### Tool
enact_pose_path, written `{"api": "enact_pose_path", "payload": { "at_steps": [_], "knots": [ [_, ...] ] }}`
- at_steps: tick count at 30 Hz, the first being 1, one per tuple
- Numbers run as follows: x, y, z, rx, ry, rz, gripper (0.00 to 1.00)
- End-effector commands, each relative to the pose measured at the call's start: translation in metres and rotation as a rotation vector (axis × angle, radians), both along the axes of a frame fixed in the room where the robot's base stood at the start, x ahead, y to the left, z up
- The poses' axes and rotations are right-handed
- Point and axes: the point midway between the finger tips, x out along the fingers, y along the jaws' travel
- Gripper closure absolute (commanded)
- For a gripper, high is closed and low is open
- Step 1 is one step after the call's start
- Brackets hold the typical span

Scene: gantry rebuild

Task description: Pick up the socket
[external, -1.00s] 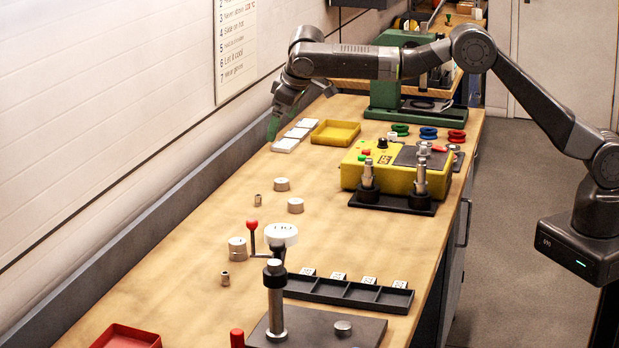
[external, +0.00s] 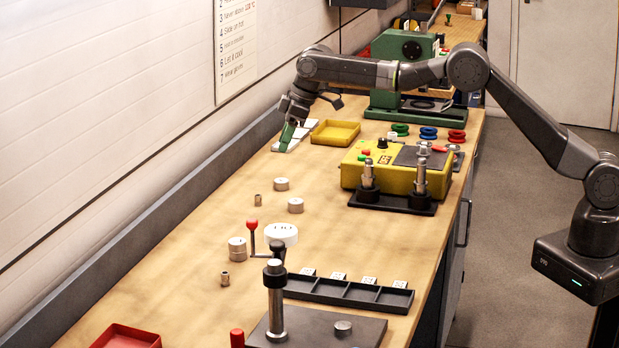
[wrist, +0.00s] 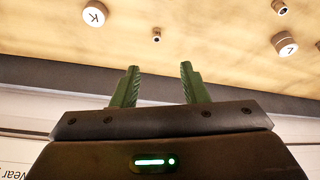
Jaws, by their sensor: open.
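Two small, hollow, brownish metal cylinders that look like sockets stand on the bench in the external view: one socket (external: 257,199) in the middle left and another socket (external: 225,278) nearer the camera. In the wrist view one socket (wrist: 156,36) stands past my fingertips, roughly in line with the gap between them, and the other socket (wrist: 280,7) is at the top right edge. My gripper (wrist: 158,75) has green fingers spread apart with nothing between them. In the external view my gripper (external: 287,142) hangs near the white tiles by the wall, well away from both sockets.
A red-knobbed lever fixture (external: 275,290) stands in front. A yellow tray (external: 335,132) and yellow box (external: 400,168) are behind. The wall runs along the left.

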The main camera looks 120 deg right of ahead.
Motion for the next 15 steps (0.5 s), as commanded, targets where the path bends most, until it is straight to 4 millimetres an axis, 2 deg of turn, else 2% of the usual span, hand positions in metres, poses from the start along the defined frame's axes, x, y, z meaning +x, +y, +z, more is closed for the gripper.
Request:
{"api": "enact_pose_path", "payload": {
  "at_steps": [1,6,11,15],
  "knots": [
    [-0.007,-0.011,-0.016,0.003,-0.030,0.048,0.60],
    [-0.017,-0.030,-0.029,-0.011,-0.117,0.201,0.60],
    [-0.019,-0.037,-0.034,-0.024,-0.150,0.260,0.60],
    [-0.009,-0.038,-0.050,-0.024,-0.151,0.267,0.60]
  ]
}}
